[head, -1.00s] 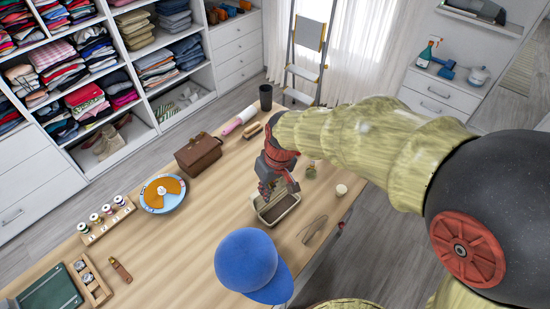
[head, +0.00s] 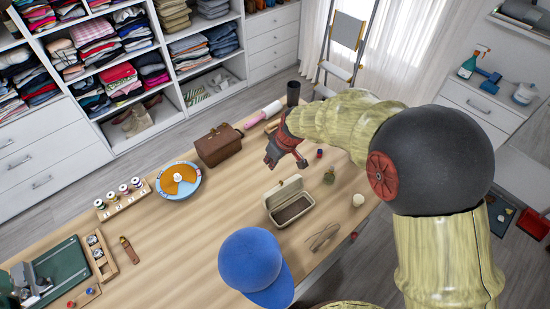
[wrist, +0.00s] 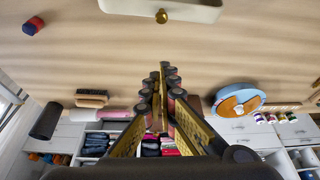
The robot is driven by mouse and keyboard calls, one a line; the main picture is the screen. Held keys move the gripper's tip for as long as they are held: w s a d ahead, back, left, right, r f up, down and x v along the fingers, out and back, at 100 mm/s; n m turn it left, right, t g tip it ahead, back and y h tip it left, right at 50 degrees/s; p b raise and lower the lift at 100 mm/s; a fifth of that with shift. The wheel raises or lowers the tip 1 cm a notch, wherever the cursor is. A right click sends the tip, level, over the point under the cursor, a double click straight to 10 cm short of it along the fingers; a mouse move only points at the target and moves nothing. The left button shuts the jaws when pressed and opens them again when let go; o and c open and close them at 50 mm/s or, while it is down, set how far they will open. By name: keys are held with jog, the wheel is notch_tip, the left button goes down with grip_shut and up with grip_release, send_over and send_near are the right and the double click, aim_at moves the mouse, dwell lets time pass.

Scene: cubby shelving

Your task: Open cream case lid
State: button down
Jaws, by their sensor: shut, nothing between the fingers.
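The cream case (head: 293,220) stands on the wooden table in the head view. Its lid (head: 284,188) is raised at the back, and the dark inside shows. In the wrist view, a cream edge of the case (wrist: 195,13) with a small brass knob crosses the top of the picture, partly cut off. My gripper (head: 286,163) is above the table behind the case, apart from the lid. In the wrist view its fingers (wrist: 161,78) come together with nothing between them.
Glasses (head: 322,237) and a blue cap (head: 250,262) lie in front of the case. A small jar (head: 329,176) and a cream round item (head: 358,200) stand to its right. A brown box (head: 218,147) and a blue-orange dish (head: 178,180) are at left.

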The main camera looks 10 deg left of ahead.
aim_at(282, 182)
jog(key=f, duration=0.1)
jog(key=s+d+f, duration=0.1)
jog(key=d+f, duration=0.1)
jog(key=shift+s+f, duration=0.3)
jog(key=shift+f, duration=0.05)
dwell(0.4)
jog(key=shift+s+d+r+b, duration=0.25)
jog(key=shift+s+d+b, duration=0.25)
jog(key=shift+b, duration=0.25)
jog(key=shift+s+d+r+b, duration=0.25)
jog(key=shift+s+d+b, duration=0.15)
jog(key=shift+s+b, duration=0.25)
jog(key=shift+w, duration=0.15)
jog(key=shift+r, duration=0.1)
jog(key=shift+r, duration=0.25)
jog(key=v, duration=1.1)
jog(key=shift+r, duration=0.15)
